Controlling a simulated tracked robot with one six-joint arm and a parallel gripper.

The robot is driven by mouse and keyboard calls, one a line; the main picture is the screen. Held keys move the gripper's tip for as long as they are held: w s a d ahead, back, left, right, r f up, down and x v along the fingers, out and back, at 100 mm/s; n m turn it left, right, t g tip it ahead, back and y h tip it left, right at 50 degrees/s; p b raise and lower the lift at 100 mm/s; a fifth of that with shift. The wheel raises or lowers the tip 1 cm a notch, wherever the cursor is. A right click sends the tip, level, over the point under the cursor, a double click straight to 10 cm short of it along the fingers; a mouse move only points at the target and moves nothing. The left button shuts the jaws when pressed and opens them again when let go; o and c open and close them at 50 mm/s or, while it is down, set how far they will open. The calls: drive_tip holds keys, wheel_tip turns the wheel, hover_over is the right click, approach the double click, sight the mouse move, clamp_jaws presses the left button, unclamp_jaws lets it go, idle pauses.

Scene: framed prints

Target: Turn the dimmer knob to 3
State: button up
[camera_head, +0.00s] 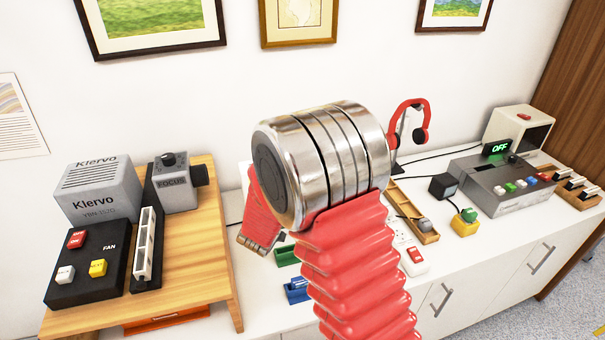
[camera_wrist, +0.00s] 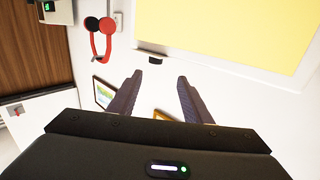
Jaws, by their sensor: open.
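A black knob (camera_head: 511,158) stands on top of a grey console (camera_head: 500,190) at the right, beside a small display (camera_head: 497,149) reading OFF. Another dark knob (camera_head: 168,159) sits on the grey box marked FOCUS (camera_head: 175,183) at the left. I cannot read a dimmer label or a number scale on either. My gripper (camera_wrist: 160,78) is open and empty in the wrist view, its two dark fingers apart and touching nothing. In the head view my raised arm fills the middle, and the fingers cannot be made out.
A wooden stand (camera_head: 195,250) at the left holds the Klervo box (camera_head: 98,190) and a black FAN panel (camera_head: 90,262). Red headphones (camera_head: 410,118) hang on a stand behind my arm. A yellow block (camera_head: 464,224) and a wooden tray (camera_head: 415,212) lie on the white counter.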

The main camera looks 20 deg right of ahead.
drive_tip(key=s+a+r+n+g+y, duration=0.1)
drive_tip(key=s+a+r+n+y, duration=0.5)
drive_tip(key=s+a+r+y, duration=0.45)
drive_tip(key=s+d+f+n+g, duration=0.1)
drive_tip(key=s+d+g, duration=0.1)
drive_tip(key=s, duration=1)
drive_tip(key=s+d+f+n+g, duration=0.1)
drive_tip(key=s+g, duration=0.4)
drive_tip(key=s, duration=0.8)
drive_tip(key=shift+s+d+f+y, duration=0.2)
drive_tip(key=shift+d+f+y, duration=0.15)
drive_tip(key=shift+d+f, duration=0.05)
drive_tip(key=shift+c, duration=0.4)
